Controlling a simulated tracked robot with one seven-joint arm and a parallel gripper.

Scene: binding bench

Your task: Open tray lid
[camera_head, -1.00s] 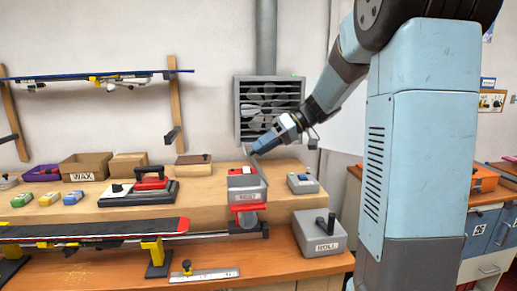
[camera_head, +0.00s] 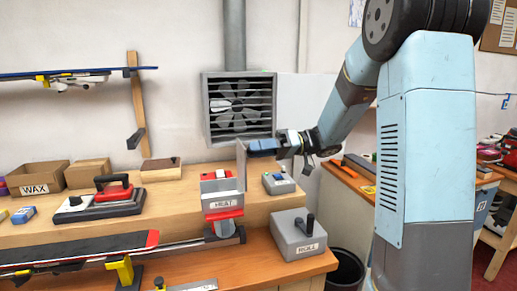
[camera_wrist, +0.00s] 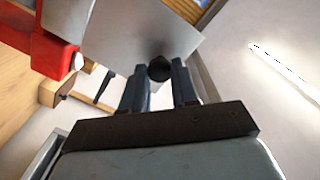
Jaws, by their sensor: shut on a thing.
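The tray marked HEAT (camera_head: 222,205), a grey box with red edges, sits on the wooden bench. Its grey lid (camera_head: 241,166) stands nearly upright along the tray's right side. My gripper (camera_head: 250,148) is at the lid's upper part, coming from the right. In the wrist view the lid is a flat grey plate (camera_wrist: 128,30) with a round dark knob (camera_wrist: 160,69). The fingers (camera_wrist: 158,84) are shut on this knob. The tray's red part (camera_wrist: 45,45) shows at the upper left there. The tray's inside is mostly hidden.
The grey ROLL box (camera_head: 297,238) with a dark handle stands in front. A fan vent (camera_head: 239,108) is behind.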

